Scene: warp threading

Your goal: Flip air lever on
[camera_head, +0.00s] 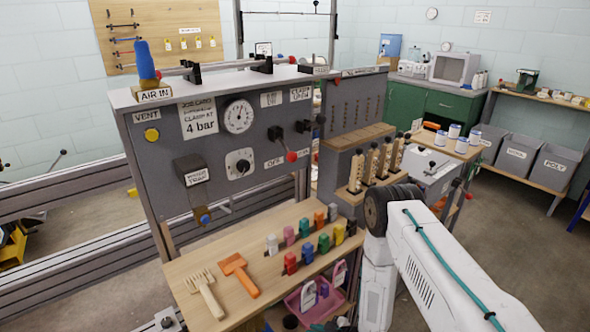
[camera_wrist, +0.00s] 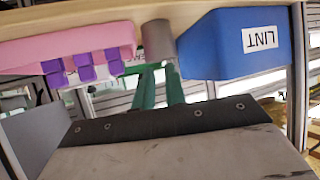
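On the grey control panel (camera_head: 215,165) in the head view, a lever with a red knob (camera_head: 291,157) points down and to the right, close to an OFF label (camera_head: 273,163). Another lever with a black knob (camera_head: 302,126) sits above it, under a clamp label (camera_head: 299,94). The round pressure gauge (camera_head: 238,117) is to their left; its needle is too small to read surely. My white arm is at the lower right, apart from the panel. My gripper's fingers cannot be made out in either view.
A wooden shelf (camera_head: 180,270) below the panel holds a comb (camera_head: 206,293), an orange tool (camera_head: 239,274) and several coloured pegs. The upside-down wrist view shows a pink tray (camera_wrist: 60,45), a grey cup (camera_wrist: 157,42) and a blue LINT bin (camera_wrist: 215,50).

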